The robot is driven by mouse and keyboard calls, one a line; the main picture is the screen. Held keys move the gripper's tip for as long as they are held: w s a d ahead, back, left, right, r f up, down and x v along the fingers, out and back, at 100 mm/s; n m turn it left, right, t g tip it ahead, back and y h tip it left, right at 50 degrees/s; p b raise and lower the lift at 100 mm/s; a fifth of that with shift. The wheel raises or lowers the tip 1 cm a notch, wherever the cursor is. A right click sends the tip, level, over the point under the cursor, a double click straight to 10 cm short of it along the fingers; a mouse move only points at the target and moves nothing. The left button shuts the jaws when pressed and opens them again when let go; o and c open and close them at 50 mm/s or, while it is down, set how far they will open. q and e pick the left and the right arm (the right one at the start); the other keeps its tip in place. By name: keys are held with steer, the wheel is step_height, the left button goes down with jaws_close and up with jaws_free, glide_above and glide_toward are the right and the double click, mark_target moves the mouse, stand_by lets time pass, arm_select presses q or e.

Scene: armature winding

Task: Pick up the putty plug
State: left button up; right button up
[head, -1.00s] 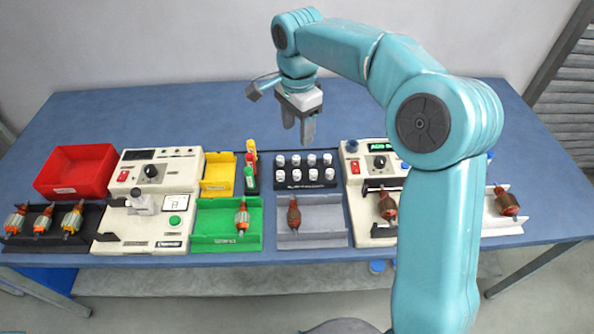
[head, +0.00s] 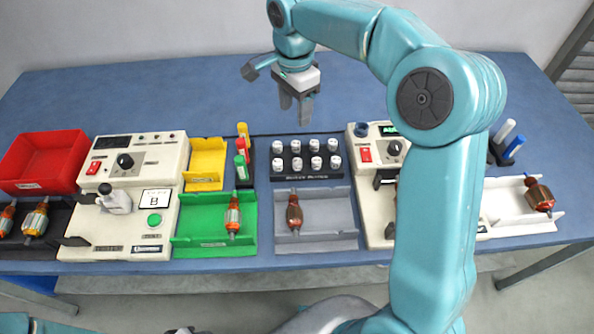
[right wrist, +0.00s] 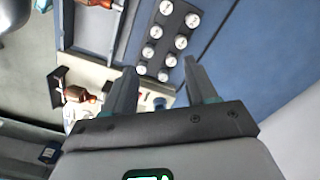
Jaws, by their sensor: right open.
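Several white putty plugs (head: 315,162) stand upright in two rows in a black rack (head: 307,178) at the middle of the bench. They also show in the right wrist view (right wrist: 155,53), beyond the fingers. My right gripper (head: 296,112) is open and empty. It points down, above and behind the rack in the head view, apart from the plugs. Its two dark fingers (right wrist: 162,88) stand wide apart in the right wrist view. My left gripper is not identifiable in either view.
A grey tray (head: 335,215) with a copper armature (head: 294,214) lies in front of the rack. Colored tubes (head: 242,150) stand to its left. A testing machine (head: 370,205) stands to its right, partly behind my arm. The back of the bench (head: 180,90) is clear.

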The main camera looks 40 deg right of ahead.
steer(key=f, duration=1.1)
steer(key=s+f, duration=0.1)
steer(key=f, duration=0.5)
steer(key=shift+b, duration=0.35)
steer(key=shift+w+f, duration=0.15)
steer(key=shift+f, duration=0.1)
steer(key=shift+r, duration=0.1)
steer(key=c, duration=0.9)
